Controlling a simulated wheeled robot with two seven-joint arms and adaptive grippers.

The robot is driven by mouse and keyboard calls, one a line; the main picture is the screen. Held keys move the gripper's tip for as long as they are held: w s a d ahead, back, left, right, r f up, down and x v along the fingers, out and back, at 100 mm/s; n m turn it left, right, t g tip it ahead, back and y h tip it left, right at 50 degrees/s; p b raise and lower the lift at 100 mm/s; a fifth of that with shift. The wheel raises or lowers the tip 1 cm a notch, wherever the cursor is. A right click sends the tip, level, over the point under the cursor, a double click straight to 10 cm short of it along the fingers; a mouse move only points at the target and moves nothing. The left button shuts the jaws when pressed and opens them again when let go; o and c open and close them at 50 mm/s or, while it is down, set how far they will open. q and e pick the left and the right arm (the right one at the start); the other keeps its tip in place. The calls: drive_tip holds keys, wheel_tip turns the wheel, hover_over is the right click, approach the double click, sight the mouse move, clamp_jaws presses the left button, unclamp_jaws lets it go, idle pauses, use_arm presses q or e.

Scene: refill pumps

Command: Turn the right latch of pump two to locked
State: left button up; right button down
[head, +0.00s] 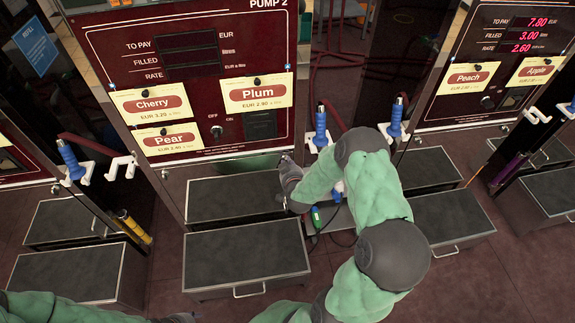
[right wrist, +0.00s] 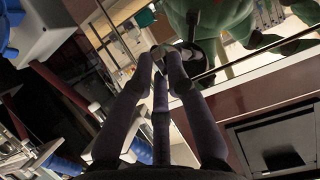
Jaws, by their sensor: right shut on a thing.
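Pump two (head: 205,70) is a dark red cabinet with a steel frame, its displays dark. My right gripper (head: 286,162) is at the lower right corner of its front. In the right wrist view the fingers (right wrist: 166,60) close together on the small metal right latch (right wrist: 160,52) against the panel. The latch is mostly hidden by the fingers, so I cannot tell its turn angle. The left latch (head: 165,174) shows at the panel's lower left corner. My left gripper (head: 181,318) only just shows at the bottom edge, too cut off to read.
Black-topped drawers (head: 246,256) stand below pump two. A blue nozzle (head: 321,130) and another blue nozzle (head: 396,117) hang right of it. Paper labels such as Plum (head: 256,93) are pinned on the panel. A green-handled item (head: 316,219) lies beside my right forearm.

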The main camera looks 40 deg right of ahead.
idle(0.4)
drive_tip(key=c, duration=1.5)
unclamp_jaws()
drive_tip(key=v, duration=1.2)
drive_tip(key=shift+f, duration=0.1)
drive_tip(key=s+a+f+n+g+y, duration=0.1)
drive_tip(key=a+f+g+y, duration=0.25)
drive_tip(key=a+f, duration=0.35)
drive_tip(key=s+a+f+n+g+y, duration=0.15)
drive_tip(key=a+f+y, duration=0.25)
drive_tip(key=a, duration=0.6)
drive_tip(key=s+a+f+g+y+p, duration=0.1)
drive_tip(key=s+a+f+g+y, duration=0.2)
drive_tip(key=s+a+f+g, duration=0.3)
drive_tip(key=s+a+n, duration=0.1)
drive_tip(key=s+a, duration=0.4)
drive_tip(key=a, duration=0.1)
drive_tip(key=shift+f+p, duration=0.25)
drive_tip(key=shift+p, duration=0.05)
